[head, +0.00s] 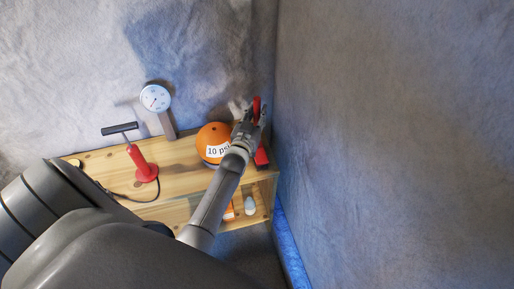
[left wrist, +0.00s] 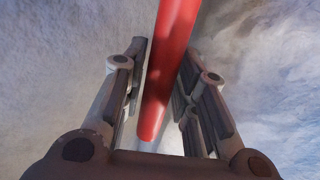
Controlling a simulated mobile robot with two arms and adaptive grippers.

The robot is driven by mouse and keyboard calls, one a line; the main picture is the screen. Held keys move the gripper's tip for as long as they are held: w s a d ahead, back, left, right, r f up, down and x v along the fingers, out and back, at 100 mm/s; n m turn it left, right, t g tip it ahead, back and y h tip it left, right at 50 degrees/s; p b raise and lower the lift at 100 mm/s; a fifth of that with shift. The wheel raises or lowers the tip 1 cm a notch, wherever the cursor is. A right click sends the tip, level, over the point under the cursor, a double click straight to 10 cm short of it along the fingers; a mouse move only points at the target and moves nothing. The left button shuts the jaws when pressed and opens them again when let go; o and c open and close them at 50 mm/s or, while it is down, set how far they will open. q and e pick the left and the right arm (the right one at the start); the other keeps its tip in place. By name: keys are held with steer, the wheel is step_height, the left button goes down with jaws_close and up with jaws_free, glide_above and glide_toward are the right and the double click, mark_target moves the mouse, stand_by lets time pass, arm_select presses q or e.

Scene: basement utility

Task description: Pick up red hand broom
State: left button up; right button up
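The red hand broom (head: 256,107) shows in the head view as a red part at my left gripper, near the wall corner above the right end of the shelf. In the left wrist view its long red handle (left wrist: 169,70) runs between the two fingers of my left gripper (left wrist: 165,85). The fingers stand apart on either side of the handle, with narrow gaps showing. My left gripper (head: 249,112) and forearm hide much of the broom. A red block-like part (head: 262,157) shows on the shelf below; I cannot tell whether it belongs to the broom. My right gripper is not in view.
A wooden shelf (head: 177,153) stands against the wall. On it are an orange ball (head: 208,134) labelled 10 psi, a red hand pump (head: 144,166) with a hose and a dial gauge (head: 155,98). A white bottle (head: 250,206) stands lower down. A bare wall (head: 400,130) rises close at right.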

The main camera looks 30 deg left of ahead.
arm_select(q)
jaws_close()
steer(key=shift+r, duration=0.15)
